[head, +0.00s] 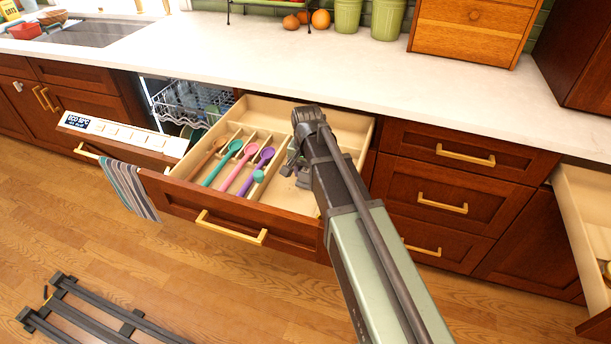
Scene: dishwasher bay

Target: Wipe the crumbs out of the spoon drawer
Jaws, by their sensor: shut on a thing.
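The spoon drawer (345,117) is pulled open under the counter, with light wood inside and a dark red front. Its left part has a divider holding a wooden spoon (212,150), a teal spoon (222,164), a pink spoon (240,168) and a purple spoon (256,170). A small teal piece (258,175) lies beside the purple one. My gripper (294,172) points down into the drawer, right of the spoons. It is shut on a small grey thing, mostly hidden and too small to identify. I cannot make out crumbs; my arm covers part of the drawer's right side.
The dishwasher door (125,137) hangs open at left, with a rack (190,103) inside and a striped towel (130,190) over a bar. Another open drawer (590,240) stands at far right. A dark slatted frame (95,315) lies on the floor. The counter's front is clear.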

